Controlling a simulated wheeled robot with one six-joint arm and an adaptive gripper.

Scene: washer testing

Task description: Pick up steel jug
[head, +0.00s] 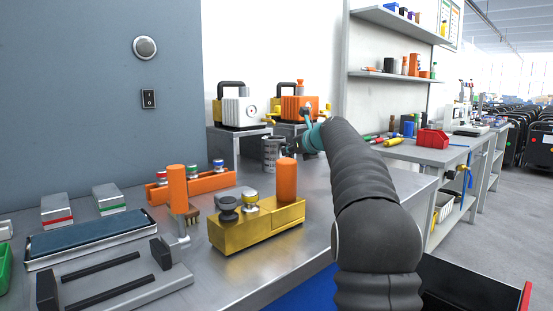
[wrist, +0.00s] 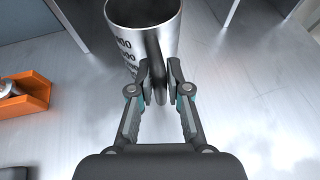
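The steel jug (head: 270,153) stands upright on the grey bench in the head view, in front of the raised stands. It is a cylinder with dark printed marks. In the wrist view the steel jug (wrist: 143,15) fills the top middle, its handle pointing towards me. In the head view my gripper (head: 289,149) is small and partly hidden, at the right side of the jug.
A yellow block with an orange cylinder (head: 257,225) stands in front of the jug. An orange holder (head: 190,187) lies to its left and shows in the wrist view. Stands with an orange device (head: 297,107) and a white device (head: 240,111) are behind.

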